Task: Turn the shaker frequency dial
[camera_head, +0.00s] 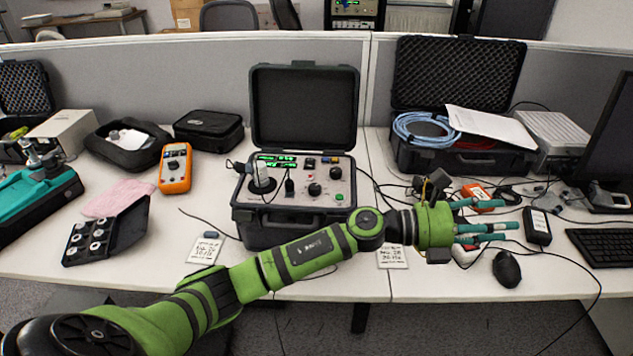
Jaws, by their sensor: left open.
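The shaker unit (290,222) is a dark case with its lid open, standing in the middle of the desk. The labels are too small to tell which dial sets frequency. A light cylinder stands on the panel's left side. My left arm reaches across in front of the case. My left gripper (497,220), with teal fingers, is open and empty to the right of the case, apart from the dials. My right gripper is not in view.
Right of the case lie cables, a black mouse (507,268), a black adapter (537,226) and a keyboard (603,247). An open case (460,160) holds blue cable. Left are an orange multimeter (175,168), a black sensor box (105,232) and a pink cloth. A grey partition runs behind.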

